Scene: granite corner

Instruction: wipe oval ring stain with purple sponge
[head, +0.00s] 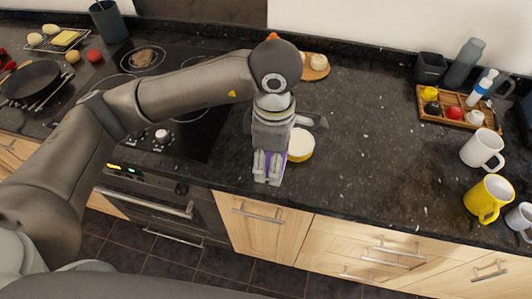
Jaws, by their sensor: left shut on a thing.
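My left gripper (268,167) points down at the front edge of the dark counter, right of the cooktop. It is shut on the purple sponge (268,160), of which only narrow purple parts show between and beside the fingers. I cannot tell whether the sponge touches the counter. No oval ring stain can be made out clearly on the counter; the arm and gripper hide part of the surface. My right gripper is not in view.
A round yellow-sided, white-topped thing (300,145) stands just right of my left gripper. A wooden tray (447,117) with small items, a white mug (482,149) and a yellow mug (488,198) are at the right. The counter between is mostly clear. A pan (31,80) is far left.

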